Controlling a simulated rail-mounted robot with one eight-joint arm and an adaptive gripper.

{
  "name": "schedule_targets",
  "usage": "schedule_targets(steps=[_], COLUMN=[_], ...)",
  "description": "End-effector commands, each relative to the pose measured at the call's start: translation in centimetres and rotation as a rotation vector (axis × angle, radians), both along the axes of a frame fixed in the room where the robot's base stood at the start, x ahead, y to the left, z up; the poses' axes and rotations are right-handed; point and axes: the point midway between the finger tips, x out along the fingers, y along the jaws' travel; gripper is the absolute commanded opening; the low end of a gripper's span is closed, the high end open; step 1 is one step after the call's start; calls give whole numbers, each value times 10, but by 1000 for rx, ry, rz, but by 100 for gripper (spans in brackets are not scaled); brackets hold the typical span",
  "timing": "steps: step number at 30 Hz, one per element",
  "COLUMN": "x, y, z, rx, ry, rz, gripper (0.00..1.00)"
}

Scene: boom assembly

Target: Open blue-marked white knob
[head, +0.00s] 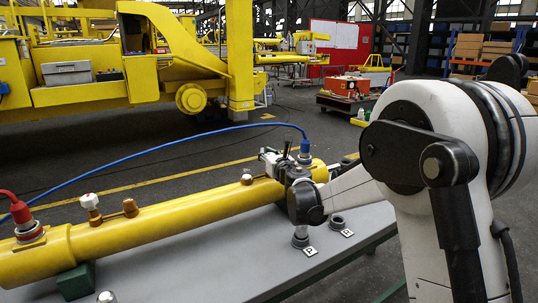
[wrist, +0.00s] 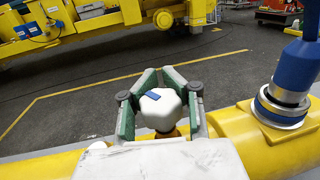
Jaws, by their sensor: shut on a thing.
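The white knob with a blue mark (wrist: 160,108) sits on top of the yellow cylinder (wrist: 240,128), seen in the wrist view. My gripper (wrist: 160,90) is closed around it, with one finger on each side. A blue hose fitting (wrist: 285,90) stands just right of my gripper in the wrist view. It also shows in the head view (head: 304,148).
A white knob with a red mark (head: 90,202) stands on the cylinder's left part, near a red hose fitting (head: 24,225). Brass fittings (head: 130,207) rise between. The blue hose (head: 150,152) arches behind the cylinder. The grey table (head: 215,262) has free room in front.

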Motion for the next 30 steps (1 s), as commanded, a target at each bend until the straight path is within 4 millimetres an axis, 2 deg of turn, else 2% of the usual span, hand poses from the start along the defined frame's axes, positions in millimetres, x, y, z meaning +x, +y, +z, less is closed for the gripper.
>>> schedule_targets(steps=[18,30], x=[-12,-20], y=[12,15], z=[-3,-3], rx=[-3,-3], ry=[0,1], rz=[580,859], gripper=[0,0])
